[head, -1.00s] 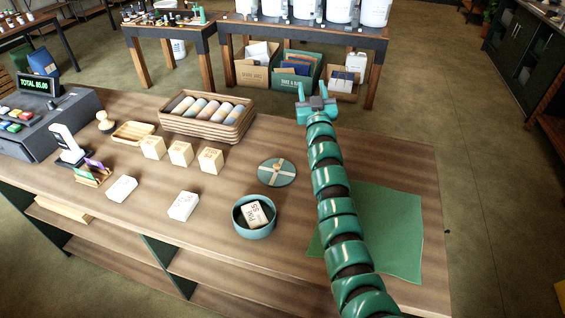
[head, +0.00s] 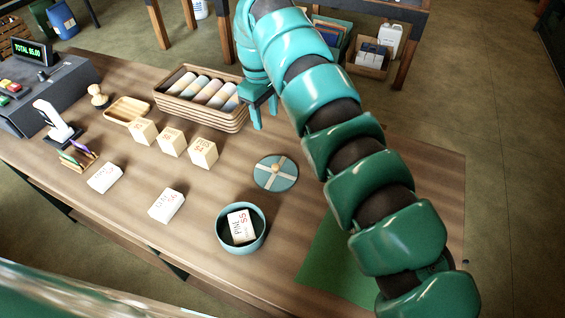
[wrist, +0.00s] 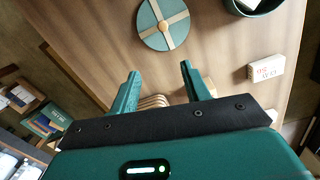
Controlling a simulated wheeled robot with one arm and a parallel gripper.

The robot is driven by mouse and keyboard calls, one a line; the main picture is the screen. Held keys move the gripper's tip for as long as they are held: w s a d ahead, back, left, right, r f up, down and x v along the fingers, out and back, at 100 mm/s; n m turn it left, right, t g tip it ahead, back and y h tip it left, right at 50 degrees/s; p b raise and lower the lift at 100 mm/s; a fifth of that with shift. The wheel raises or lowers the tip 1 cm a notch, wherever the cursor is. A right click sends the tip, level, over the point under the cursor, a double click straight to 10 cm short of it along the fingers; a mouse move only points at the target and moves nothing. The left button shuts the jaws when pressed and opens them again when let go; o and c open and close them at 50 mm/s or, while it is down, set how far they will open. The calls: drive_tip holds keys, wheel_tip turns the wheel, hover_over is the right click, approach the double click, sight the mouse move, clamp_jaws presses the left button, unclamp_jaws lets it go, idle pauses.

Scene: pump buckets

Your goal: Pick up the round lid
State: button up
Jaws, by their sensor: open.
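The round lid (head: 276,173) lies flat on the wooden counter, teal with a pale cross band and a small tan knob in the middle. It also shows in the wrist view (wrist: 163,24), near the top edge and beyond the fingertips. My gripper (head: 257,112) is open and empty, fingers pointing down, behind the lid and beside the wooden tray. In the wrist view my gripper (wrist: 158,68) shows its two fingers spread apart, not touching the lid. The round teal box (head: 241,229) stands open in front of the lid, with a white labelled block (head: 240,227) inside.
A wooden tray (head: 200,112) of rolled items stands close to my gripper. Several small labelled blocks (head: 203,153) sit left of the lid. A green mat (head: 335,262) lies at right, partly behind my arm. The counter around the lid is clear.

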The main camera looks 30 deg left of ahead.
drive_tip(key=p, duration=0.4)
hover_over(276, 166)
drive_tip(key=shift+h, duration=0.4)
drive_tip(key=f, duration=1)
drive_tip(key=shift+a, duration=0.35)
drive_tip(key=shift+d+f+p, duration=0.2)
drive_tip(key=shift+f+p, duration=1.5)
drive_tip(key=shift+f, duration=1.5)
clamp_jaws()
